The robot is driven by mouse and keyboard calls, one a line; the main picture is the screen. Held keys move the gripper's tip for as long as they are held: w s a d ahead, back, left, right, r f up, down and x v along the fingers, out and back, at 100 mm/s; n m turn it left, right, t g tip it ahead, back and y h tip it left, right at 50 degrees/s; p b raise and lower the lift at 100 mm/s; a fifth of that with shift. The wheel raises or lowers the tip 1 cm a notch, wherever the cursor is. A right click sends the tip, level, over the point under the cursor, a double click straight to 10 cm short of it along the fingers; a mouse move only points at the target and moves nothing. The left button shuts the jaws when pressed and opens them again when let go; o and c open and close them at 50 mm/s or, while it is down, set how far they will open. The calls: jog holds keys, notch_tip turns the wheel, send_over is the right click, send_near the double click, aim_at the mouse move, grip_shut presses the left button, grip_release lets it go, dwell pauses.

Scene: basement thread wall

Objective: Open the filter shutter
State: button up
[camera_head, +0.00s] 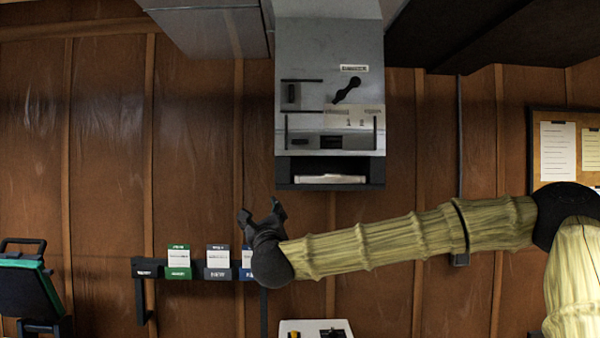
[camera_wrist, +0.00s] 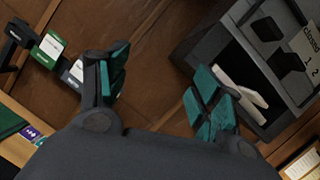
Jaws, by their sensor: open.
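A grey metal wall unit (camera_head: 325,55) hangs upper centre in the head view and also shows at the right of the wrist view (camera_wrist: 233,45). Its front has a dark angled lever (camera_head: 346,90), a dark slider (camera_head: 291,93), dark rails with a dark block (camera_head: 331,142), and a label plate. A dark-framed opening at its bottom holds a white piece (camera_head: 330,179). I cannot tell which part is the filter shutter. My gripper (camera_head: 262,212) is open and empty, below and left of the unit, apart from it; its teal-padded fingers (camera_wrist: 158,80) show in the wrist view.
A dark rail holds green (camera_head: 179,262), grey (camera_head: 217,262) and blue cards just left of and behind my gripper. A green and black object (camera_head: 28,280) stands lower left. A white box (camera_head: 315,328) is below. A corkboard (camera_head: 565,150) hangs at right.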

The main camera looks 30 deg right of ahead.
aim_at(300, 143)
jog(key=s+d+r+m+h+p, duration=0.1)
jog(key=s+d+r+m+h, duration=0.2)
jog(key=r, duration=0.5)
jog(key=s+d+r+m+h, duration=0.2)
jog(key=s+d+r+m, duration=0.1)
jog(key=d+r+m, duration=0.3)
jog(key=shift+n+g, duration=0.4)
jog(key=shift+n, duration=0.2)
jog(key=p+x, duration=0.1)
jog(key=x, duration=0.2)
jog(key=p+x, duration=0.2)
jog(key=x, duration=0.1)
jog(key=a+r+p+x, duration=0.1)
jog(key=p+x, duration=0.1)
jog(key=x, duration=0.1)
jog(key=shift+w, duration=0.1)
jog(key=shift+w+d+r+y+p, duration=0.15)
jog(key=shift+w+d+y+p, duration=0.2)
jog(key=shift+w+p, duration=0.25)
